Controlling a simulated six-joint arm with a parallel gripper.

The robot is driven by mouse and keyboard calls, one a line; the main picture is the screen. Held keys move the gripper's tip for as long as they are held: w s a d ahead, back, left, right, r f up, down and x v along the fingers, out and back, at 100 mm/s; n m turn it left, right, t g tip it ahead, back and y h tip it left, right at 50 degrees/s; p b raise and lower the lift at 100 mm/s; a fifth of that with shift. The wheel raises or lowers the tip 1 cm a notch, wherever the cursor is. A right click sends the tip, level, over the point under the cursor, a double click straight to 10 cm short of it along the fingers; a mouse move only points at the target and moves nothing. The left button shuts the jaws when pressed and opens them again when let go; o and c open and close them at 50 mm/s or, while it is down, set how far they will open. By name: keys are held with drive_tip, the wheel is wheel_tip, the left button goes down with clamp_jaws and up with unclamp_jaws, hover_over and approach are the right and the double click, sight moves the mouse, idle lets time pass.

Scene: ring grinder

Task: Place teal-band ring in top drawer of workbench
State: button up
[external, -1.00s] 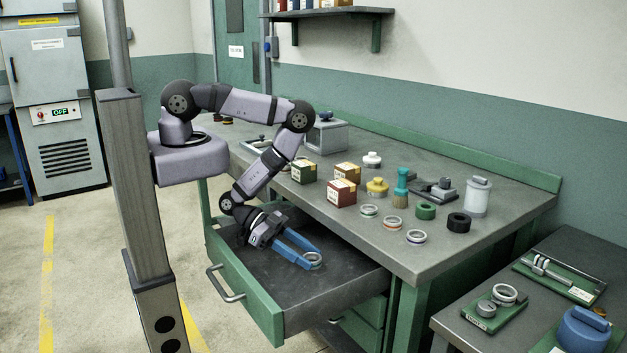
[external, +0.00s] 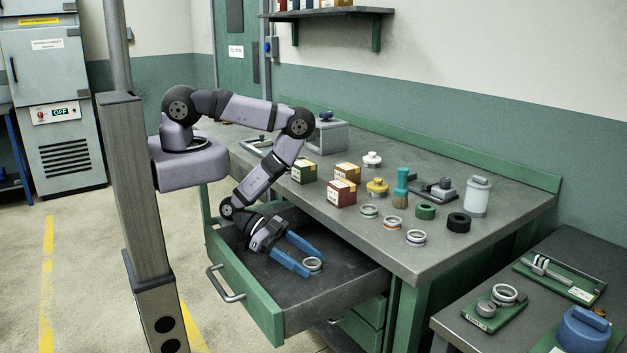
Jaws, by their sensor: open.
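A ring (external: 312,264) lies on the floor of the open top drawer (external: 325,288), under the front edge of the workbench (external: 470,242). Its band colour is too small to tell for sure. My gripper (external: 311,262) is low inside the drawer with its blue fingers spread wide. The ring sits between or just beyond the fingertips, and no grip on it shows. Three more rings stand on the bench top: a greenish-band one (external: 369,211), an orange-band one (external: 392,222) and a bluish-grey one (external: 415,237).
The drawer's front panel (external: 240,287) and side walls surround my gripper. The drawer floor to the right is clear.

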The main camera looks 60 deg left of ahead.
drive_tip(key=shift+r, duration=0.2)
drive_tip(key=shift+p+v, duration=0.45)
drive_tip(key=shift+v, duration=0.3)
drive_tip(key=shift+p+v, duration=0.45)
drive_tip(key=shift+v, duration=0.45)
wheel_tip(320, 180, up, 5)
drive_tip(key=p, duration=0.4)
drive_tip(key=shift+d+f, duration=0.1)
drive_tip(key=shift+d, duration=0.05)
drive_tip(key=shift+r+p, duration=1)
drive_tip(key=shift+p, duration=0.2)
